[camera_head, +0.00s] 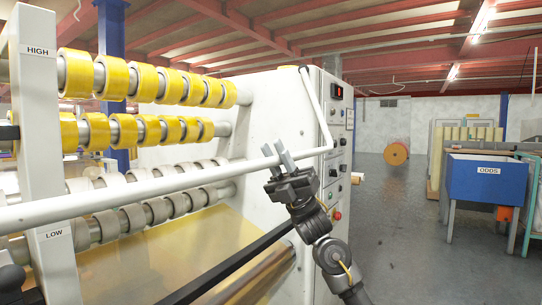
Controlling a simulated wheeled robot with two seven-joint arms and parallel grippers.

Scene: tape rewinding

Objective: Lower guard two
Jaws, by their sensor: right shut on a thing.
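A white guard bar (150,186) runs across the front of the machine, from the left edge to a bent end on the right. Its side arm (316,107) rises from that end to the top of the white side panel. The bar stands at about the height of the lower grey rolls. My right gripper (279,156) is shut on the bar near its right end, with its two grey fingers pointing up across it. No label shows which guard is number two.
Rows of yellow tape rolls (118,79) and grey rolls (158,210) sit behind the bar. A post at left bears HIGH (38,51) and LOW labels. A control panel (337,150) is on the side panel. Open floor (395,230) lies right, before a blue ODDS bin (485,190).

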